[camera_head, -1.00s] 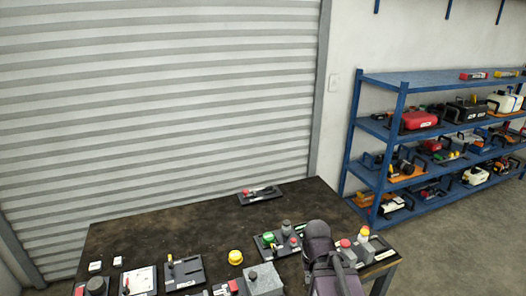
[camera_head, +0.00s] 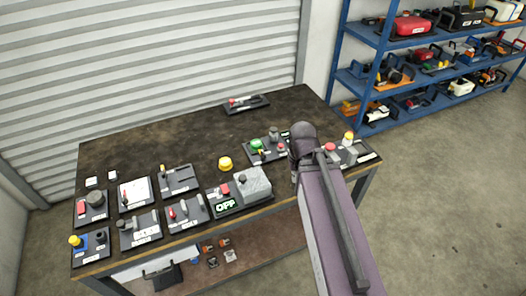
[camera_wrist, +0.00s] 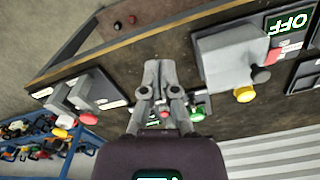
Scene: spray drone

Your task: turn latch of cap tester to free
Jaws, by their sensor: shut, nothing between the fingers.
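I cannot tell which device is the cap tester, and no label for it is readable; its latch is not identifiable. Several small devices stand on the dark workbench (camera_head: 150,125). A grey box with a lit OFF sign (camera_head: 238,190) is near the front middle; it also shows in the wrist view (camera_wrist: 225,52). A panel with a green button (camera_head: 256,144) is just left of my arm. In the wrist view, my gripper (camera_wrist: 159,64) is shut and empty, above the bench. A red button (camera_wrist: 164,115) shows behind its fingers. In the head view my arm hides the gripper.
A panel with a red lever (camera_head: 245,103) lies at the back edge. More panels fill the front left. A blue shelf rack (camera_head: 345,75) stands at the back right. The back left of the bench is clear.

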